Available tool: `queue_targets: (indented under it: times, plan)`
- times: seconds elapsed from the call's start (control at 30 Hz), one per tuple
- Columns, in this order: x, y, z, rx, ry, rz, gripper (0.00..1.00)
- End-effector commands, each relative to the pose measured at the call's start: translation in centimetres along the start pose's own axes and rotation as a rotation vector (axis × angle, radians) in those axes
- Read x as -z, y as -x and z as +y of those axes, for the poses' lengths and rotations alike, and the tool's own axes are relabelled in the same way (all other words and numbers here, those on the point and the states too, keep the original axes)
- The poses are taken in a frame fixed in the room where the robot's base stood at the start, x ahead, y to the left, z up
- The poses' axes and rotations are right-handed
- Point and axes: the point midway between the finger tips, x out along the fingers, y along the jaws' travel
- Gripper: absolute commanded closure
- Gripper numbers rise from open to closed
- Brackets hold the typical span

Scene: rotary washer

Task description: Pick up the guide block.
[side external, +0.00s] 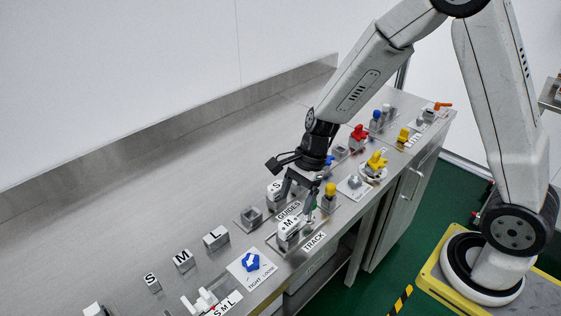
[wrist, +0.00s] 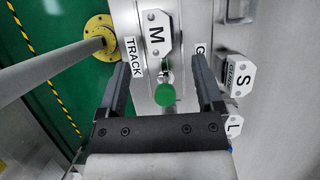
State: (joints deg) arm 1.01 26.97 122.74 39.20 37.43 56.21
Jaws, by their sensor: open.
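A white guide block marked M (side external: 288,228) sits at the TRACK plate (side external: 314,241); it also shows in the wrist view (wrist: 156,32), just beyond my fingertips. Another white block marked S (side external: 274,188) stands by the GUIDES label (side external: 289,210), and it shows right of my fingers in the wrist view (wrist: 240,76). A block marked L (wrist: 234,126) is below it there. My gripper (side external: 299,203) is open above the track and guides area. In the wrist view its two fingers (wrist: 160,68) straddle a green knob (wrist: 165,94), with nothing seen gripped between them.
A yellow-topped post (side external: 330,194) stands close right of my gripper. Red (side external: 358,135) and yellow (side external: 376,160) fixtures stand behind it. Grey blocks marked S, M and L (side external: 215,237) and a blue knob (side external: 250,262) lie left.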

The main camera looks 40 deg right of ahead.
Motion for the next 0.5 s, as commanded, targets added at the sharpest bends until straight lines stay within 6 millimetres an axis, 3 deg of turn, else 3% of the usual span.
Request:
queue_targets:
  times: [0.23, 0.5]
  plan:
    - [0.0, -1.8, 0.1, -0.002, 0.002, 0.001, 0.15]
    - [0.0, -2.3, 0.1, -0.001, 0.004, 0.001, 0.15]
